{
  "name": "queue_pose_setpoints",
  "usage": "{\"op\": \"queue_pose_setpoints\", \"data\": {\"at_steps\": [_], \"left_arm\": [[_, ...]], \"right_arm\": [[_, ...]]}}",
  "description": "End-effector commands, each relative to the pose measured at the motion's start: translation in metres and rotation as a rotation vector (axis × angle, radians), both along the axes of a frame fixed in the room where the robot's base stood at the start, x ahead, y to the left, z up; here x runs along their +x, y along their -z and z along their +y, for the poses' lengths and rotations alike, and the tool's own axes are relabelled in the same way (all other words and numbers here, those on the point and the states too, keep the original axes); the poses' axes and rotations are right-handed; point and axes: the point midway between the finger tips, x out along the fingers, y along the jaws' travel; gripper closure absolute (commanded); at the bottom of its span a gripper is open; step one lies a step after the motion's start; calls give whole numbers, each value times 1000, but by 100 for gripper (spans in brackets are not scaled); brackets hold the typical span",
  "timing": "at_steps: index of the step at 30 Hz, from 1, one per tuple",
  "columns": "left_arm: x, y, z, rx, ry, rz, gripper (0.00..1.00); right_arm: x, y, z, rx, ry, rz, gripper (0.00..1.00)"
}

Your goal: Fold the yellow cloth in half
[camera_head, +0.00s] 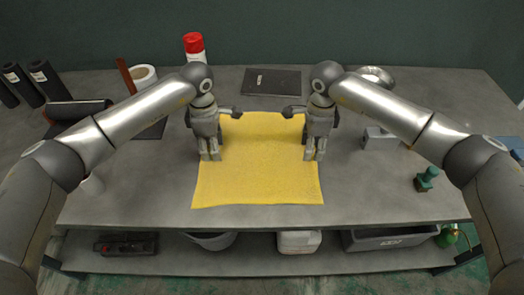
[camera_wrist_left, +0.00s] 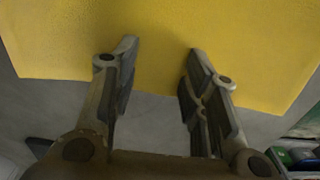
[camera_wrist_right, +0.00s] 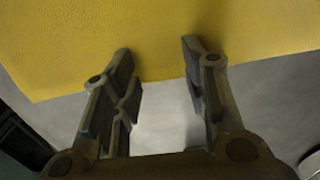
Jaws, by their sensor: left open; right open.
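The yellow cloth (camera_head: 258,165) lies flat and unfolded on the grey table, its near edge facing me. My left gripper (camera_head: 210,157) is open and empty at the cloth's left edge. In the left wrist view, its fingertips (camera_wrist_left: 162,48) overlap the cloth (camera_wrist_left: 160,25), with the edge crossing the fingers. My right gripper (camera_head: 314,157) is open and empty at the right edge. In the right wrist view, its fingertips (camera_wrist_right: 155,48) overlap the cloth (camera_wrist_right: 150,20) near that edge. I cannot tell whether either gripper touches the cloth. The grippers hide parts of both side edges.
A black folder (camera_head: 272,82) lies behind the cloth. A red-capped can (camera_head: 194,46) and a white roll (camera_head: 143,77) stand at the back left. A silver bowl (camera_head: 376,75) and a green-topped part (camera_head: 426,179) are on the right. Bare table (camera_head: 370,195) lies right of the cloth.

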Motion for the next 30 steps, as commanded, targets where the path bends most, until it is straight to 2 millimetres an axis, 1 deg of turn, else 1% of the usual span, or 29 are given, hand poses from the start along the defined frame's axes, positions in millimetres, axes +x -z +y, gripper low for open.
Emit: {"op": "queue_pose_setpoints", "data": {"at_steps": [2, 18, 30], "left_arm": [[0, 1, 1, 2, -1, 1, 65], [0, 2, 0, 2, -1, 3, 100], [0, 3, 1, 3, -1, 4, 100]], "right_arm": [[0, 1, 0, 0, 0, 1, 65], [0, 2, 0, 0, 0, 3, 100], [0, 3, 0, -1, 0, 3, 100]]}}
